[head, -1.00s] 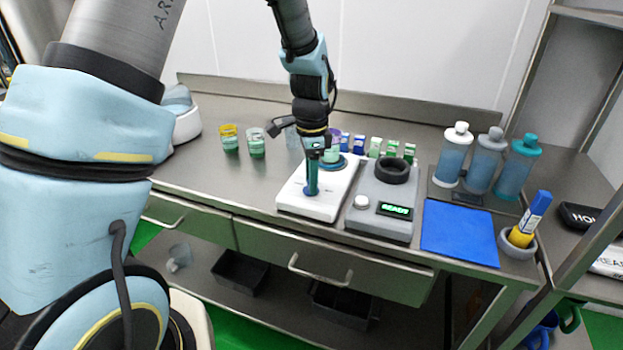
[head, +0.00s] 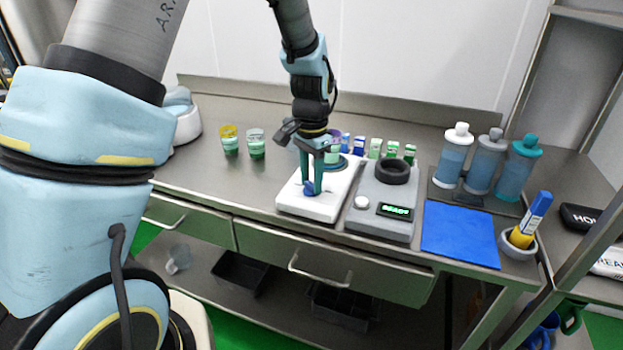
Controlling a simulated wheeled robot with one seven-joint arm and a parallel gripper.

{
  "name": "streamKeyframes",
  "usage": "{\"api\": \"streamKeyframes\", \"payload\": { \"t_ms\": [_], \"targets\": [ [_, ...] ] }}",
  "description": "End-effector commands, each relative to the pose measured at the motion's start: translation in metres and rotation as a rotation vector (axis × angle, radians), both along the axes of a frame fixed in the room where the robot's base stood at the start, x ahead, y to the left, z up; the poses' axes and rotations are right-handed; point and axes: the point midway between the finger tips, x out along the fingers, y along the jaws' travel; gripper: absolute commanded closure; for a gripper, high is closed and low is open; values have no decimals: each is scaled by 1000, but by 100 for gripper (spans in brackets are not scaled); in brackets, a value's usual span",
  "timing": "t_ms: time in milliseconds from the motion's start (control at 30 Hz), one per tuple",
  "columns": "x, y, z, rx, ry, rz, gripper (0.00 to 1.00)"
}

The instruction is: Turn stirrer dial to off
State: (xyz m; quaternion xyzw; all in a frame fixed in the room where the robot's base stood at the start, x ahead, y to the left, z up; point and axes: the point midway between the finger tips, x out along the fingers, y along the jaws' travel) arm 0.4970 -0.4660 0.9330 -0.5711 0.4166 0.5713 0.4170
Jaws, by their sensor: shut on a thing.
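The stirrer (head: 290,198) is a white flat unit on the steel counter, left of the grey device. Its blue dial (head: 310,189) sits on its front part. My gripper (head: 312,187) points straight down over the stirrer, and its teal fingers are shut on the dial, one on each side. The dial shows between the fingertips, but its pointer and markings are too small to read. A beaker with a purple rim (head: 335,133) stands at the stirrer's back, partly hidden by my gripper.
The grey device (head: 381,225) with a black ring and a green READY display stands close on the right. Small green and blue vials stand behind it. Two beakers (head: 256,148) stand to the left. Several bottles (head: 455,160) and a blue mat (head: 458,234) are farther right.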

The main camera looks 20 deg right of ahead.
Motion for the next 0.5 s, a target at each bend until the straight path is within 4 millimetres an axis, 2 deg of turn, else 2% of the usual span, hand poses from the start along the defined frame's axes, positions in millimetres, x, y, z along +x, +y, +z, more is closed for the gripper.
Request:
{"api": "streamKeyframes", "payload": {
  "t_ms": [300,333,500],
  "targets": [
    [0,0,0,-1,0,5,100],
    [0,0,0,-1,0,5,55],
    [0,0,0,-1,0,4,36]
  ]
}}
